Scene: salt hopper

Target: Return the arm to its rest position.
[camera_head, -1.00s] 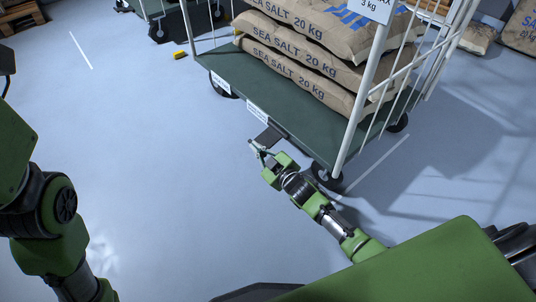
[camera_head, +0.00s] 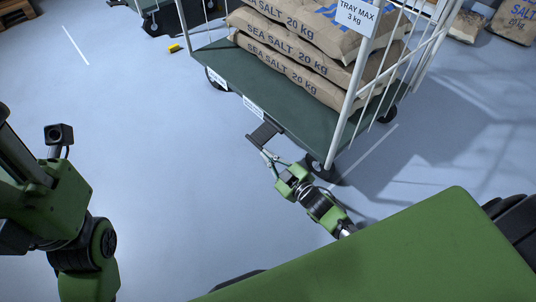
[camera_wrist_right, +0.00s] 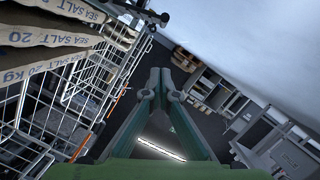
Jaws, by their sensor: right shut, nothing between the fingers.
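My right arm reaches from the lower right in the head view. Its gripper (camera_head: 269,159) is shut and empty, just below a dark pedal-like plate (camera_head: 264,131) at the front edge of the cart's green deck (camera_head: 222,64). Whether they touch is hard to tell. In the right wrist view the two fingers (camera_wrist_right: 158,88) are together with nothing between them. My left arm (camera_head: 75,235) shows at the left edge of the head view, but its gripper is not seen.
The cart carries stacked sea salt sacks (camera_head: 290,51) behind white wire sides. A black caster (camera_head: 318,168) is close to my right gripper. A small yellow object (camera_head: 174,48) lies on the floor. The blue-grey floor (camera_head: 165,150) between my arms is clear.

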